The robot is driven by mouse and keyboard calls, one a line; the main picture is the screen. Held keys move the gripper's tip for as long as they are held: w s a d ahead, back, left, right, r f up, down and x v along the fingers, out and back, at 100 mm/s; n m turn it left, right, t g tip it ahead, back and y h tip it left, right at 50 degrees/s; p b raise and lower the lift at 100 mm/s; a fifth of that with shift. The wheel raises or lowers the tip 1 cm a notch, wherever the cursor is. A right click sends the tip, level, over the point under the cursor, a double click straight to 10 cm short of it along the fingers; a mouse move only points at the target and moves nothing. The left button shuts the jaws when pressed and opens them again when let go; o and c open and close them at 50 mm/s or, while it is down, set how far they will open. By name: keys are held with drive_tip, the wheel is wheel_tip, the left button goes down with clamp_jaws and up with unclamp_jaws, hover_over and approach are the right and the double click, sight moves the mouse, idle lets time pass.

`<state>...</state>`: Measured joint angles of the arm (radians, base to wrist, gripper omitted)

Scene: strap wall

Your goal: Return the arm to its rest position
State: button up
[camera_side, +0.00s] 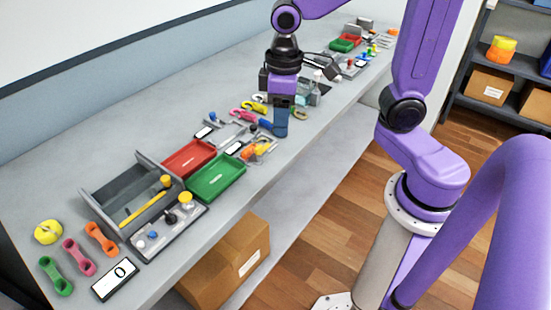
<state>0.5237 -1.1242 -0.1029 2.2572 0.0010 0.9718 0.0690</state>
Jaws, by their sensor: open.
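My gripper (282,118) hangs pointing down over the front part of the grey bench (70,175), about the middle of its length. Its dark blue fingers are seen edge-on, and the gap between them is hard to make out. I see nothing held in it. A yellow ring-like piece (299,113) and a pink piece (240,115) lie close to the fingers. The gripper hides part of the bench behind it.
A red tray (188,159), a green tray (216,178) and a grey open box (112,208) stand on the bench to the left. Several coloured links lie at the near left end. More trays and small parts sit at the far end. Shelves (459,92) stand at right.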

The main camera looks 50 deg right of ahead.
drive_tip(key=s+d+f+n, duration=0.1)
drive_tip(key=s+n, duration=0.5)
drive_tip(key=s, duration=0.9)
drive_tip(key=shift+d+f+n, duration=0.25)
drive_tip(key=shift+f+n, duration=0.05)
